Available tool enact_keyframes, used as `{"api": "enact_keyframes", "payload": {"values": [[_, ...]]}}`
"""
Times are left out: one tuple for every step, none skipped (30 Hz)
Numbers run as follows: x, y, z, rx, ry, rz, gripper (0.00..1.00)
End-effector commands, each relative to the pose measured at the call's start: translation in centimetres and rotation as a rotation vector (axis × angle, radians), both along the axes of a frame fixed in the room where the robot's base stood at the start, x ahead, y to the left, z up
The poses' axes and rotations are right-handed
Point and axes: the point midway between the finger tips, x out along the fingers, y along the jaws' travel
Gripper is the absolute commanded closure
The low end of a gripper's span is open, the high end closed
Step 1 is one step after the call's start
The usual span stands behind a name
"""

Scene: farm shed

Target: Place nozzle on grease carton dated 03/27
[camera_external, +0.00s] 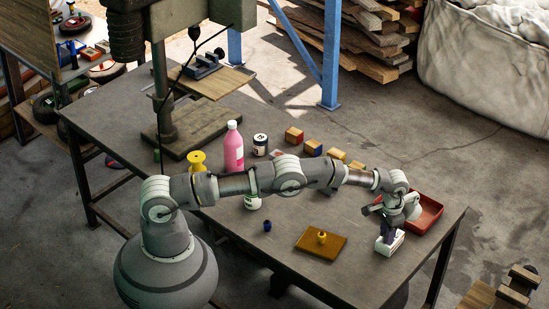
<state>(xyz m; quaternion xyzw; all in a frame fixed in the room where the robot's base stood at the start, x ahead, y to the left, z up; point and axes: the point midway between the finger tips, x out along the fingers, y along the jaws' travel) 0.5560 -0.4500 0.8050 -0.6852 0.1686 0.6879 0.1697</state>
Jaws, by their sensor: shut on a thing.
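My gripper (388,237) is at the right end of the workbench, pointing down at a small white box (398,245). Its dark fingertips are at the top of the box. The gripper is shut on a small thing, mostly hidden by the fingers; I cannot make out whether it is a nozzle. Several small cartons in orange-tan with red or blue sides (294,135) stand in a slanting row behind the arm. No date can be read on any of them. A small yellow piece (322,237) stands on a brown-yellow board (320,250).
A red tray (432,214) lies just right of the gripper. A pink bottle (233,147), a dark jar (260,145), a yellow spool-like piece (196,161) and a small blue piece (267,226) stand on the bench (215,190). A drill press column (161,90) rises behind.

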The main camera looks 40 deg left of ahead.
Motion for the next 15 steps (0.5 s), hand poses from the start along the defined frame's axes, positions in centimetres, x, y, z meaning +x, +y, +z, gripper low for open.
{"api": "enact_keyframes", "payload": {"values": [[0.03, -0.04, 0.07, -0.001, -0.002, 0.0, 1.0], [0.03, -0.03, 0.14, -0.001, -0.002, 0.0, 1.0], [0.03, -0.03, 0.18, -0.001, -0.002, 0.0, 1.0], [0.03, -0.03, 0.19, -0.001, -0.002, 0.0, 1.0], [0.03, -0.03, 0.18, -0.001, -0.002, 0.0, 1.0], [0.03, -0.03, 0.12, -0.001, -0.002, 0.0, 1.0], [0.03, -0.03, 0.03, -0.001, -0.002, 0.0, 1.0], [0.03, -0.03, -0.09, -0.001, -0.002, 0.0, 1.0], [0.03, -0.03, -0.24, -0.001, -0.002, 0.0, 1.0], [0.03, -0.03, -0.15, -0.001, -0.002, 0.0, 0.65], [0.03, -0.02, -0.13, -0.001, -0.002, 0.0, 0.58], [0.04, -0.02, -0.11, -0.001, -0.002, 0.0, 0.48], [0.04, -0.02, -0.11, -0.001, -0.002, 0.0, 0.46], [0.04, -0.02, -0.11, -0.001, -0.002, 0.0, 0.46], [0.04, -0.02, -0.1, -0.001, -0.002, 0.0, 0.46]]}}
